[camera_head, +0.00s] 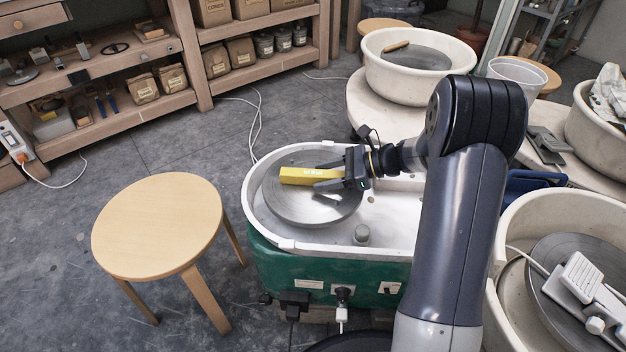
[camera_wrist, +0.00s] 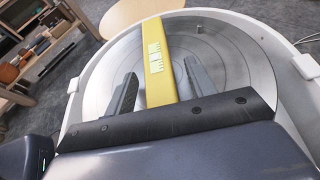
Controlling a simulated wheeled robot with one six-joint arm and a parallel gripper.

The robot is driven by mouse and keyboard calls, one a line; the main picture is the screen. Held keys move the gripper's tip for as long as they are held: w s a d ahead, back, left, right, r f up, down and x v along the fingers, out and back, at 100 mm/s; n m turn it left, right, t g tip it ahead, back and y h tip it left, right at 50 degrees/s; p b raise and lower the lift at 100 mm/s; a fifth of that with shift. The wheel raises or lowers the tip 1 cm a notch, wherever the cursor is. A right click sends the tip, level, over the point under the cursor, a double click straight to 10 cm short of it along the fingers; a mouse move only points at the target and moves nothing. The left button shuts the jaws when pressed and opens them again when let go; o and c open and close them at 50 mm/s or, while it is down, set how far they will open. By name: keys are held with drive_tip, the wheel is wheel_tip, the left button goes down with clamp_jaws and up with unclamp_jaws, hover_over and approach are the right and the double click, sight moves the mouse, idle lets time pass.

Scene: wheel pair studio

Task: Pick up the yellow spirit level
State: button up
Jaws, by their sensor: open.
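The yellow spirit level (camera_head: 309,176) lies on the round grey wheel head (camera_head: 290,212) of a green-bodied potter's wheel. In the wrist view the level (camera_wrist: 157,62) runs away from me, with pale vial marks on its top face. My gripper (camera_head: 325,176) is over the wheel head at the level's right end. In the wrist view its two fingers (camera_wrist: 160,82) are open, one on each side of the level's near part. The level's near end is hidden behind the gripper body.
A white splash pan (camera_head: 258,222) rims the wheel head, with a small grey knob (camera_head: 361,233) at its front. A round wooden stool (camera_head: 157,225) stands to the left. Other wheels with cream basins (camera_head: 420,66) stand behind and right. Shelves (camera_head: 190,60) line the back left.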

drive_tip(key=shift+c, duration=0.3)
clamp_jaws()
